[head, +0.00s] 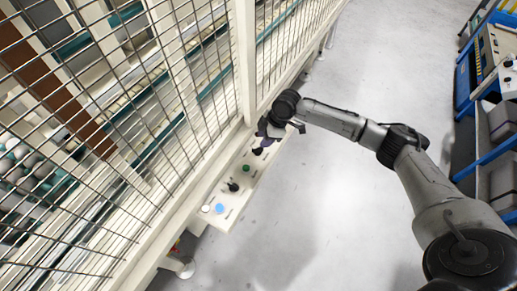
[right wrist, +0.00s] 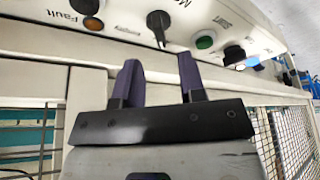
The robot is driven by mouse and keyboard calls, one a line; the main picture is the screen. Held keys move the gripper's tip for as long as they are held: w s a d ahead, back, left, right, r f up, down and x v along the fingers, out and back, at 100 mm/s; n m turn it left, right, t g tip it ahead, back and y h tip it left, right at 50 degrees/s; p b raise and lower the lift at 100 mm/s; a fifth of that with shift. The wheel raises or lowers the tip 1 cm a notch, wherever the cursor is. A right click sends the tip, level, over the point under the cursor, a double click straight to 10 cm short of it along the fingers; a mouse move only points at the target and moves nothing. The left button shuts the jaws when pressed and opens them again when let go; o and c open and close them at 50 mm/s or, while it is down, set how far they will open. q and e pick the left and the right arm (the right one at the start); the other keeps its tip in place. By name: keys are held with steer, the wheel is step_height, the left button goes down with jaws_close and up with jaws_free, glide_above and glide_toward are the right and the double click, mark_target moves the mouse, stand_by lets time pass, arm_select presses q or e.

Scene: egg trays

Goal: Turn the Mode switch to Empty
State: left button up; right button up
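The Mode switch (right wrist: 158,25) is a black knob with a pointed handle on the cream control panel. Its label beside it is cut off by the top edge, with only the first letters showing. In the head view the dark knob (head: 257,151) sits just below my right gripper (head: 267,138). In the right wrist view my right gripper (right wrist: 160,75) has two purple fingers spread apart with nothing between them. The fingertips point toward the switch and look short of it; the exact gap is hard to tell. My left gripper is out of view.
On the panel are a green button (right wrist: 204,42), another black knob (right wrist: 234,55) and an orange Fault lamp (right wrist: 93,24). A blue button (head: 220,208) sits at the panel's near end. Wire mesh fencing (head: 110,120) runs behind. The floor to the right (head: 330,220) is clear.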

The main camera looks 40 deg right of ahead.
mark_target(258, 148)
steer(key=shift+b+x, duration=0.8)
steer(key=shift+x, duration=2.15)
steer(key=shift+c, duration=0.5)
steer(key=shift+c, duration=0.7)
jaws_close()
